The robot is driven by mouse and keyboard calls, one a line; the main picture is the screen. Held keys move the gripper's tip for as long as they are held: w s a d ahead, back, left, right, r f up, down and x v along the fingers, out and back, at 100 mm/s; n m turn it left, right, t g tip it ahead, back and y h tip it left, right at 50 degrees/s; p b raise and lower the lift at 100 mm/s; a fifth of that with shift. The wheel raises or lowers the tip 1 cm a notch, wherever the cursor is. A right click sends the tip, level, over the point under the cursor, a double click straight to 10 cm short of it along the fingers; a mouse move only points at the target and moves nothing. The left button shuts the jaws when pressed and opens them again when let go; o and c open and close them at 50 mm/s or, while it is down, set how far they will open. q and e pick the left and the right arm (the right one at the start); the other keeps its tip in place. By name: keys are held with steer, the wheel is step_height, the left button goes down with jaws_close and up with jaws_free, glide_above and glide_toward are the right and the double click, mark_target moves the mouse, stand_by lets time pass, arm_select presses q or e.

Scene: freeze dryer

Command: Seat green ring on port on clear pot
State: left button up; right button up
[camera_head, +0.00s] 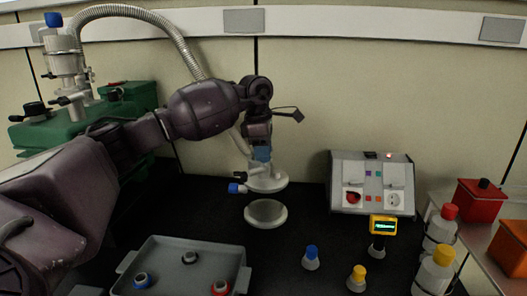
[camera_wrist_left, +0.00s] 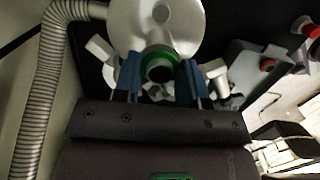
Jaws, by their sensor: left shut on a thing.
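My left gripper (camera_head: 262,153) reaches in over the pot, fingers pointing down. In the left wrist view its two blue fingers (camera_wrist_left: 160,82) are shut on the green ring (camera_wrist_left: 149,54), which encircles a dark round opening. The ring lies close against a white neck on the pot's white top (camera_wrist_left: 190,22); I cannot tell whether it is fully seated. In the head view the clear pot shows as a white upper plate (camera_head: 270,184) above a pale base disc (camera_head: 265,213). The gripper and arm hide the ring there. My right gripper is not in view.
A blue-handled valve (camera_head: 237,188) sticks out left of the pot. A corrugated hose (camera_head: 187,48) arches behind my arm. A grey tray (camera_head: 160,252) holds several ringed parts. A control box (camera_head: 372,182) stands right; blue-topped (camera_head: 311,257) and yellow-topped (camera_head: 357,278) pieces stand in front.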

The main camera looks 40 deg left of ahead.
arm_select(q)
steer(key=shift+f, duration=0.15)
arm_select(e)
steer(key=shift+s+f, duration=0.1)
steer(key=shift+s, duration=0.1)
arm_select(q)
steer(key=o, duration=1)
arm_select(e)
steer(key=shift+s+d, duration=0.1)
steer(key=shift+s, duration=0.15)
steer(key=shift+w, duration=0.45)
